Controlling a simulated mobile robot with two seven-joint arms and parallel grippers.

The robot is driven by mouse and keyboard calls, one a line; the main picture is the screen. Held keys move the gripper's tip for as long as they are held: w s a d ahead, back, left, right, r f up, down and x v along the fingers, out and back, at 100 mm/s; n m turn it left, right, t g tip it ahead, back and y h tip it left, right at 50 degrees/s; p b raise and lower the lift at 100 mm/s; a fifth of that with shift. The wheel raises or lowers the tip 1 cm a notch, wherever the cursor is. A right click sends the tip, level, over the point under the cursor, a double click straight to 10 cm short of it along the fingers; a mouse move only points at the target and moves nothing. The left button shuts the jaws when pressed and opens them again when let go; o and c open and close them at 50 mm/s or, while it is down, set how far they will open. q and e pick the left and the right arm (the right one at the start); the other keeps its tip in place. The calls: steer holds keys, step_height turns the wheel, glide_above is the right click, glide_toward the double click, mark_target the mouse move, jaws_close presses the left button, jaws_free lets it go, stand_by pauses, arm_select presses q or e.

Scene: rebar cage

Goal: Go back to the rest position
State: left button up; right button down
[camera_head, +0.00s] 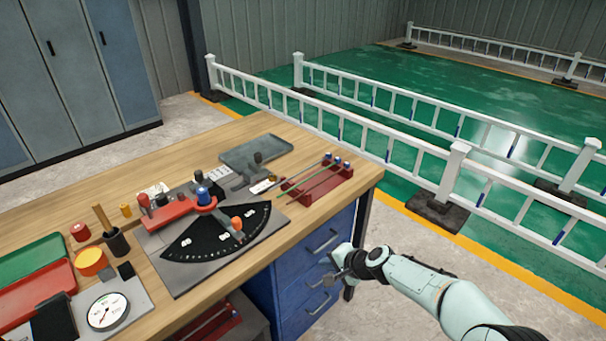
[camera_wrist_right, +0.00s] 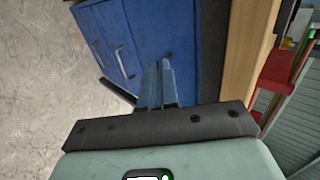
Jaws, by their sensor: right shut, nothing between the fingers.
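My right gripper (camera_head: 338,266) is shut and empty. In the head view it is beside the front right corner of the wooden workbench (camera_head: 330,208), in front of the blue drawer cabinet (camera_head: 306,262). In the right wrist view its fingers (camera_wrist_right: 157,84) are together, with the blue drawers (camera_wrist_right: 130,40) behind them. I cannot tell from these views whether it touches the cabinet. My left gripper is not in view.
On the bench are a black angle dial (camera_head: 205,246), a red rack (camera_head: 318,182) with rods, a gauge (camera_head: 107,311) and red and green trays (camera_head: 35,292). White railings (camera_head: 375,128) stand behind.

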steer(key=s+d+f+n+g+h+p, duration=0.15)
steer(key=s+f+p, duration=0.25)
steer(key=s+f, duration=0.5)
steer(key=s+d+f+n+g+h+p, duration=0.1)
steer(key=s+d+f+g+p, duration=0.2)
steer(key=s+f, duration=0.6)
arm_select(q)
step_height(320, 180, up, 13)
steer(key=p, duration=0.6)
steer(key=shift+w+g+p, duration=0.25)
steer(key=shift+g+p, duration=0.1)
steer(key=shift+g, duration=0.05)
arm_select(e)
steer(key=s+a+n+g, duration=0.2)
steer(key=s+n+g, duration=0.1)
steer(key=s, duration=2)
steer(key=shift+f+g, duration=0.2)
steer(key=shift+g, duration=0.15)
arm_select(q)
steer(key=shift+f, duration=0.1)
arm_select(e)
steer(key=shift+a, duration=0.1)
